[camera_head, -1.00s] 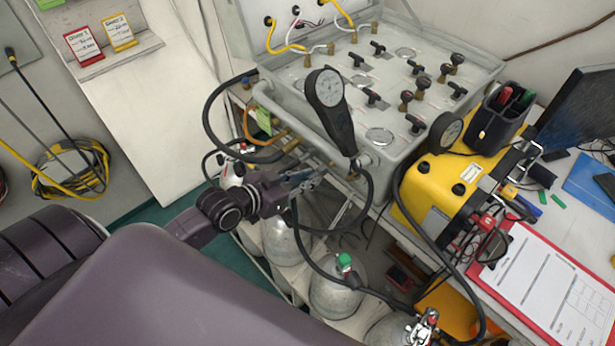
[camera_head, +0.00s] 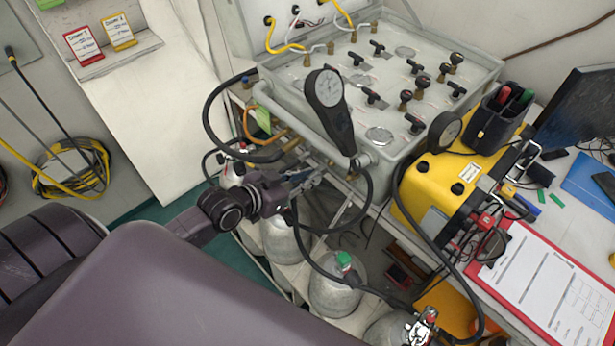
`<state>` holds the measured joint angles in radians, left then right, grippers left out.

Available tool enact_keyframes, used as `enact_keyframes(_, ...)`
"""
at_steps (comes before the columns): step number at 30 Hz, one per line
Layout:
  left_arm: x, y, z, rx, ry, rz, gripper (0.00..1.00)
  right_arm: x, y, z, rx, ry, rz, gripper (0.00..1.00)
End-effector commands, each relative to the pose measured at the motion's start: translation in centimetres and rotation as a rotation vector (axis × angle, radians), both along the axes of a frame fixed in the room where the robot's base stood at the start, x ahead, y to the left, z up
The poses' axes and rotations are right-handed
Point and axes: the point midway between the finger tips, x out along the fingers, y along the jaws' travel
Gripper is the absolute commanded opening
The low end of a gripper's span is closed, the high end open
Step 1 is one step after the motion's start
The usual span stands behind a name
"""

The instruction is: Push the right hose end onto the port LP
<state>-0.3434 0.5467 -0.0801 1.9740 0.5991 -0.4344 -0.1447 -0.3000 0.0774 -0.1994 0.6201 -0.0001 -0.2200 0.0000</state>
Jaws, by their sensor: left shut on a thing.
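The grey air panel (camera_head: 402,150) stands at the upper middle, with knobs and gauges on its top and brass fittings (camera_head: 291,146) low on its front side. My left gripper (camera_head: 318,174) is just below that front edge. It is shut on what looks like a black hose end; the end itself is mostly hidden by the fingers. A black hose (camera_head: 322,231) hangs in a loop below the gripper. I cannot read which fitting is port LP, nor see whether the hose end touches one. My right gripper is not in view.
A handheld gauge (camera_head: 328,90) in a black boot stands up at the panel's front, close to the gripper. A yellow case (camera_head: 440,190) is at the right. Grey cylinders (camera_head: 334,290) with valves stand below. A red clipboard (camera_head: 540,290) lies at lower right.

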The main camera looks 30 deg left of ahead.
Motion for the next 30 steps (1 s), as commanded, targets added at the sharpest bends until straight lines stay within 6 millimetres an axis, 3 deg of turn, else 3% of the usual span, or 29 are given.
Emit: enact_keyframes(30, 1.5, -0.5, 0.1, -0.001, -0.002, 0.0, 0.0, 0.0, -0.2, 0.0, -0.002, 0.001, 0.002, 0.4)
